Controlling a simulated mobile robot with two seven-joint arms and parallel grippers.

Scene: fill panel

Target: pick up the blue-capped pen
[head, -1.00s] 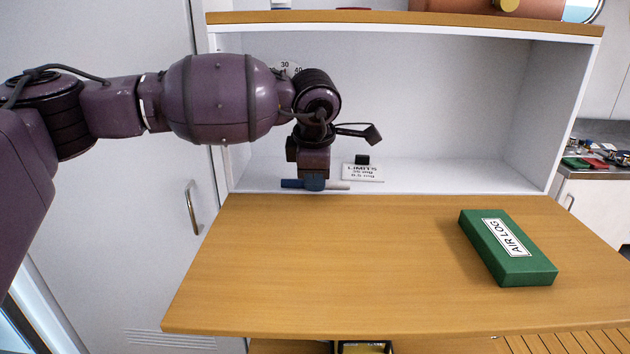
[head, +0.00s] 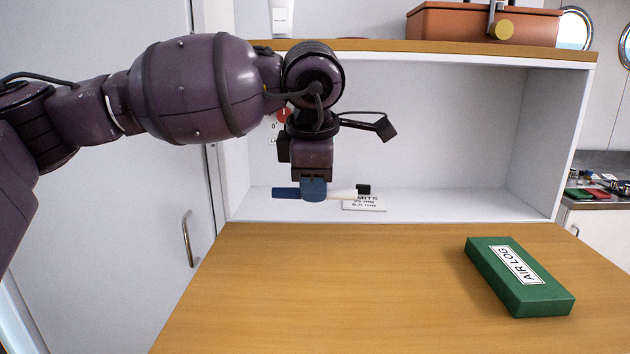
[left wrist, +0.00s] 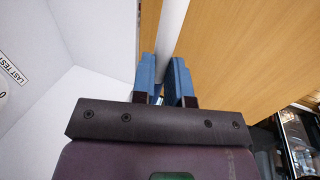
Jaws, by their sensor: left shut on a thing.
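The pen lies level across my left gripper (head: 313,190) in the head view. Its blue cap (head: 285,193) sticks out to the left of the fingers and its white body (head: 341,194) to the right. The left gripper is shut around the pen and hides its middle part. The pen appears in front of the white shelf compartment, above the wooden desk. In the left wrist view the blue fingers (left wrist: 165,82) point up the picture, close together. My right gripper is not in view.
A green AIR LOG box (head: 535,293) lies on the desk (head: 330,290) at the right. A wooden upper shelf (head: 420,46) holds a copper-coloured box (head: 450,25). The desk's middle is clear.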

